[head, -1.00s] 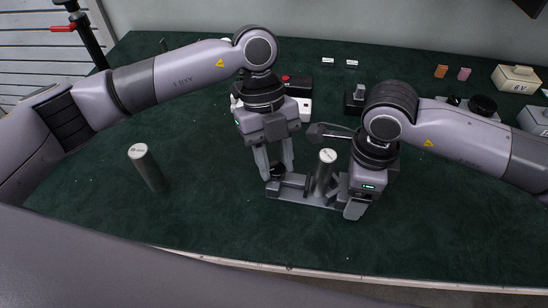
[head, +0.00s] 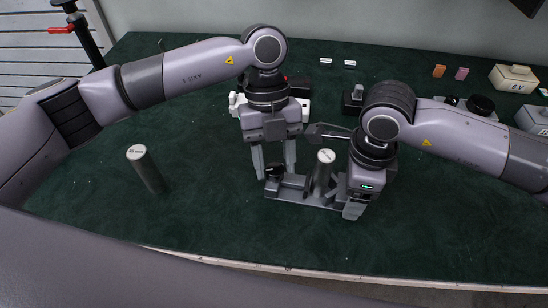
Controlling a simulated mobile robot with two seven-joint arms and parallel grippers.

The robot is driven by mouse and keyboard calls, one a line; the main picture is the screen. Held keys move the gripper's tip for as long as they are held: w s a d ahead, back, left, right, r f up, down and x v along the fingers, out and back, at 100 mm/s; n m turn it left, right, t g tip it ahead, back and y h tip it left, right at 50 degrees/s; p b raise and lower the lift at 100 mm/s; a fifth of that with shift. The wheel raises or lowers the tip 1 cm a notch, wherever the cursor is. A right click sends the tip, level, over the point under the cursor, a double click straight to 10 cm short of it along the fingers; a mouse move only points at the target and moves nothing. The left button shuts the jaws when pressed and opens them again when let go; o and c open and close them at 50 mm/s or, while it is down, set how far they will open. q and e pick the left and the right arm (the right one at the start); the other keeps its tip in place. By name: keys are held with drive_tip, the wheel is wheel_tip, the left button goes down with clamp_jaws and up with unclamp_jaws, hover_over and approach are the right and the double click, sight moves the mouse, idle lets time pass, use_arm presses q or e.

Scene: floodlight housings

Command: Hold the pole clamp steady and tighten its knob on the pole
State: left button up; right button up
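The pole clamp (head: 306,195) is a grey piece low over the green table, around the short grey pole (head: 323,172), which has a pale top. Its dark knob (head: 274,171) is at the clamp's left end. My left gripper (head: 276,176) points down over the knob, its two fingers apart on either side of it with visible gaps. My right gripper (head: 351,207) is at the clamp's right end, right of the pole. Its fingers are mostly hidden behind its own body, so its hold on the clamp is unclear.
A second grey pole (head: 147,169) stands free on the left. A white and dark device (head: 300,101) is behind my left gripper. The front left of the table is clear.

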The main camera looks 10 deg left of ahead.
use_arm(q)
drive_tip(key=shift+o, duration=0.6)
drive_tip(key=v, duration=1.2)
drive_tip(key=shift+r, duration=0.1)
drive_tip(key=shift+s, duration=0.1)
drive_tip(key=x, duration=1.2)
